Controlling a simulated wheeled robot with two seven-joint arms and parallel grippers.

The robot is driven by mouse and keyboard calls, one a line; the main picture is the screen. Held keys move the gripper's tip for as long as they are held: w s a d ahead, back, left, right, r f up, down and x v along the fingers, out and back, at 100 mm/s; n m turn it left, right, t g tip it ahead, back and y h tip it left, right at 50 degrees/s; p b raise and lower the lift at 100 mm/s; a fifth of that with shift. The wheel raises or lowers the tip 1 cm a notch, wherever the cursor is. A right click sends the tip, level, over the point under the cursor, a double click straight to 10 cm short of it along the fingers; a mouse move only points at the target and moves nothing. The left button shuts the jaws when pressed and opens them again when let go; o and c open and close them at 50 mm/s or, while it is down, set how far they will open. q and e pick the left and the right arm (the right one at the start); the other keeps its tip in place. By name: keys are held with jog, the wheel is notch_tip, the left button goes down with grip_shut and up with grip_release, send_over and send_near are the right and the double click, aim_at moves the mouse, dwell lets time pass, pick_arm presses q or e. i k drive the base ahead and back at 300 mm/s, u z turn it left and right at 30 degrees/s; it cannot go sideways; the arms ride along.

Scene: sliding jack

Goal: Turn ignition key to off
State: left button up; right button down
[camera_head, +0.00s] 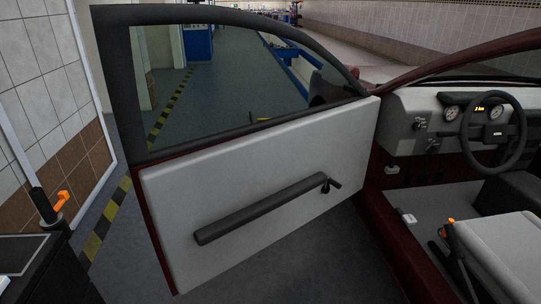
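The ignition key is too small to make out for certain. A small dark fitting (433,146), which may be the ignition switch, sits on the grey dashboard (400,140) left of the steering wheel (518,142). Another small control panel (420,124) is just above it. I cannot tell the key's position. A display between the two round gauges glows orange. Neither of my grippers can be made out in this view.
The car door (280,195) stands wide open across the middle, with a dark armrest (265,208). A light seat (505,255) is at lower right. A black cabinet (60,275) with an orange-handled item (62,200) stands at left, near a tiled wall (45,75).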

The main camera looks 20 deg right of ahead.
aim_at(432, 150)
jog(key=z, duration=3.25)
jog(key=k, duration=0.3)
jog(key=u, duration=2.05)
jog(key=i, duration=1.65)
jog(key=z, duration=1.3)
jog(key=i, duration=0.85)
jog(key=z, duration=0.7)
